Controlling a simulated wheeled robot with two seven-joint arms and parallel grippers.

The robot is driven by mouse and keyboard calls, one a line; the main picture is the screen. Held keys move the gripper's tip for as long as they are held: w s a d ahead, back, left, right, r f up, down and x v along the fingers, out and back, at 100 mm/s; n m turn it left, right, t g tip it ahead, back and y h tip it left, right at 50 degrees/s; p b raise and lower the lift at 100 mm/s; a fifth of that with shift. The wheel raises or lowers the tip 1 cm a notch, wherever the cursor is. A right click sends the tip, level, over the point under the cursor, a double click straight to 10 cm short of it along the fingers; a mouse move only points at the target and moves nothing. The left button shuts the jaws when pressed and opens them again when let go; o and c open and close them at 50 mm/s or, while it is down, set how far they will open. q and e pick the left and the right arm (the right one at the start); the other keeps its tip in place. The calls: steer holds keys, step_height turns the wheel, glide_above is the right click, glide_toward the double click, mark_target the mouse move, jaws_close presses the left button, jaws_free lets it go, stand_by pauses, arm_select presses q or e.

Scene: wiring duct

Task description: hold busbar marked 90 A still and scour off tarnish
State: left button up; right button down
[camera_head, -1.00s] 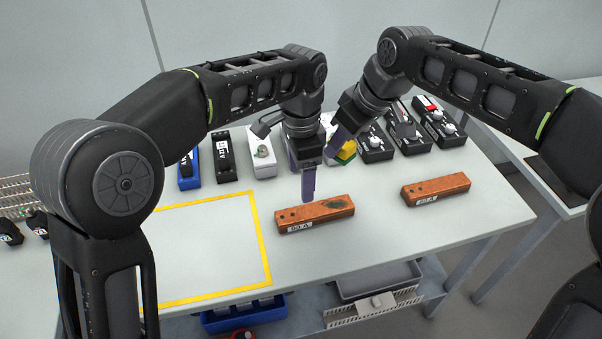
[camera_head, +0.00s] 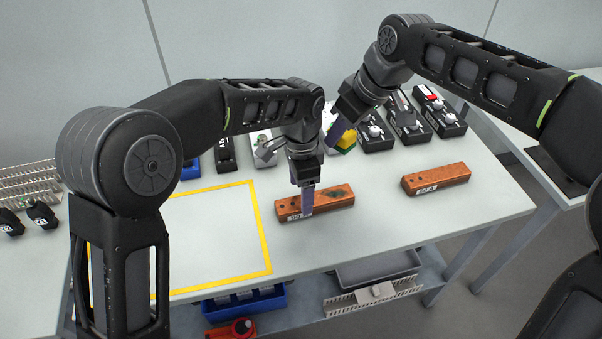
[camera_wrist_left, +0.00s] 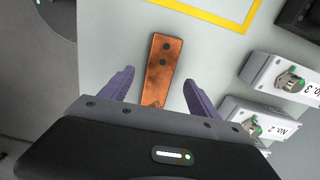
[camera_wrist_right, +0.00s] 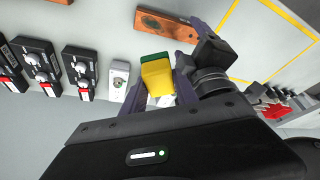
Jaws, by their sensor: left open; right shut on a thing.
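The copper busbar marked 90 A (camera_head: 335,200) lies flat on the table right of the yellow outline, with a dark tarnish patch toward its right end. My left gripper (camera_head: 307,198) is over its left part and partly hides the label. In the left wrist view the open fingers (camera_wrist_left: 159,92) stand on either side of the busbar (camera_wrist_left: 160,75), with gaps to it. My right gripper (camera_wrist_right: 160,85) is shut on a yellow and green scouring pad (camera_wrist_right: 157,78). The pad (camera_head: 346,139) is behind the busbar in the head view. The tarnish also shows in the right wrist view (camera_wrist_right: 152,22).
A second copper busbar (camera_head: 437,180) lies to the right, its label hard to read. Several switch boxes (camera_head: 408,123) line the table's back. A yellow-outlined area (camera_head: 268,257) is empty at left. A lower shelf holds a blue bin (camera_head: 245,304).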

arm_select(q)
steer(key=shift+f, duration=1.9)
steer(key=shift+c, duration=0.4)
jaws_close()
